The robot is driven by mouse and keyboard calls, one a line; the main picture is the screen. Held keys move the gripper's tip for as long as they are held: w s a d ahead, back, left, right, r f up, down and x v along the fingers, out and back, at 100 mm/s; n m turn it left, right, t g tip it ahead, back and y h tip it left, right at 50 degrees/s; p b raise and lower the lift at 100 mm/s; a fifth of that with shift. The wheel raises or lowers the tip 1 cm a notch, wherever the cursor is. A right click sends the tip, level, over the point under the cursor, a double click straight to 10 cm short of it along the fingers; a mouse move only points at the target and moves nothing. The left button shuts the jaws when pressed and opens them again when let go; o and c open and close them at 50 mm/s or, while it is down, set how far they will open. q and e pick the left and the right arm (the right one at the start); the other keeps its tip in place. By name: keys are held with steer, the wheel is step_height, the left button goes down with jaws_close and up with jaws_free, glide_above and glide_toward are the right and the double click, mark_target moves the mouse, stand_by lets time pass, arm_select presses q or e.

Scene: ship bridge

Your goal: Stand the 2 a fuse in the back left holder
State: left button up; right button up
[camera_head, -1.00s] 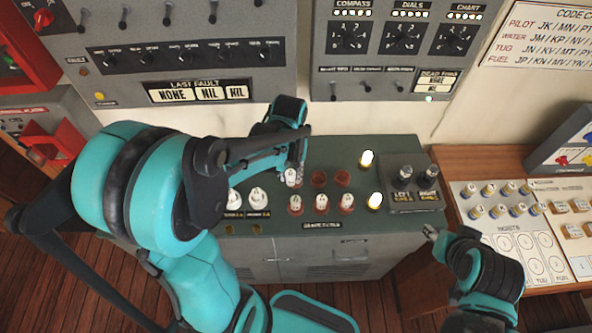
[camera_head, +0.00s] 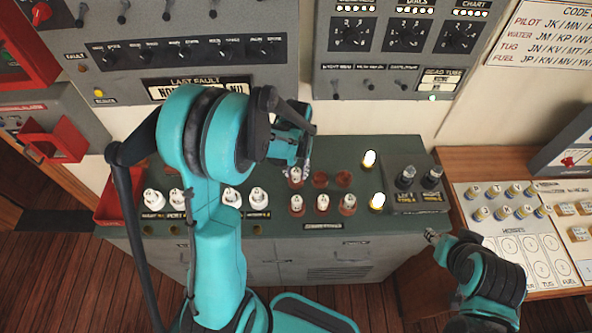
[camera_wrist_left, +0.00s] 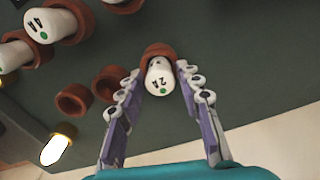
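The white 2 A fuse (camera_wrist_left: 158,78), with a green dot, stands in a brown round holder (camera_wrist_left: 157,51) in the left wrist view. In the head view this fuse (camera_head: 295,175) is in the back left holder of the brown group on the green console. My left gripper (camera_wrist_left: 160,72) is open, with one finger on each side of the fuse and narrow gaps between. In the head view my left gripper (camera_head: 299,165) is over the back left holder, partly hiding it. My right gripper (camera_head: 432,236) is at the console's right front, too small to read.
Two empty brown holders (camera_head: 320,179) (camera_head: 343,179) are right of the fuse. Several fuses (camera_head: 323,203) fill the front row. White fuses (camera_head: 232,197) stand further left, partly behind my arm. Lit lamps (camera_head: 369,159) and a grey block (camera_head: 408,190) are at the right.

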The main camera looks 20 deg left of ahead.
mark_target(296, 171)
arm_select(q)
steer(key=shift+r, duration=0.1)
step_height(296, 171, up, 12)
steer(key=p, duration=0.2)
steer(key=s+d+r+m+t, duration=0.1)
steer(key=s+d+r+t, duration=0.1)
steer(key=s, duration=0.4)
steer(key=s+d+r+m+t, duration=0.1)
steer(key=s+d+r+t, duration=0.2)
steer(key=s, duration=0.4)
steer(key=shift+s+d+r+m+t, duration=0.15)
steer(key=shift+d+r+m+t, duration=0.25)
steer(key=shift+r+t, duration=0.5)
steer(key=shift+f, duration=0.25)
